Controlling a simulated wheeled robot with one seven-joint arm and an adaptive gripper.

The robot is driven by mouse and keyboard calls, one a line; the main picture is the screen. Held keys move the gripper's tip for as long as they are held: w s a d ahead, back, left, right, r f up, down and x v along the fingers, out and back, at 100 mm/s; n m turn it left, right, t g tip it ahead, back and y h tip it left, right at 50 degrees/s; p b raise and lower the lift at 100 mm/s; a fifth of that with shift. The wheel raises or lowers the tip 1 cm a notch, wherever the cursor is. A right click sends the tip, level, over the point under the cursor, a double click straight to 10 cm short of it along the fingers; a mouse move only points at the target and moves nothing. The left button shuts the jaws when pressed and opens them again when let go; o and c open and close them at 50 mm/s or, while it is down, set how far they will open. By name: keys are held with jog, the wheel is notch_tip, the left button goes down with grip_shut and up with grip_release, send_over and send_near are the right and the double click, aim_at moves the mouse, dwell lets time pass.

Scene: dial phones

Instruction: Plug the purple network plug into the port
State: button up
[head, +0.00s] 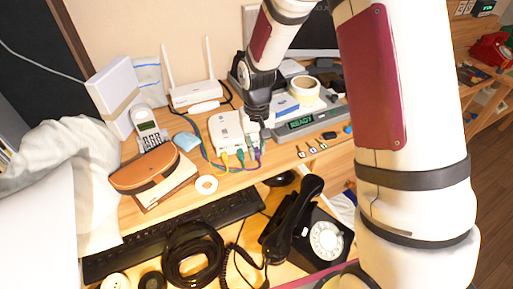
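A white box with ports (227,130) stands on the desk, with cables at its front edge. A yellow plug (224,155), a green plug (240,152) and a purple plug (257,154) sit side by side at that edge. I cannot tell whether the purple plug is seated in a port or just in front of one. My gripper (264,127) points down at the box's right end, just above the purple plug. Its fingertips are small and partly hidden, so I cannot tell whether they are open or touch the plug.
A grey device with a green READY display (301,122) stands close on the right. A white router with antennas (195,93) is behind. A brown pouch (146,171), a tape roll (206,184), a keyboard (150,243) and a black dial phone (325,241) lie nearer.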

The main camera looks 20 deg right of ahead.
jog(key=shift+o, duration=1)
jog(key=shift+w, duration=0.2)
jog(key=shift+a+r, duration=0.1)
jog(key=shift+a, duration=0.05)
jog(key=shift+w, duration=0.1)
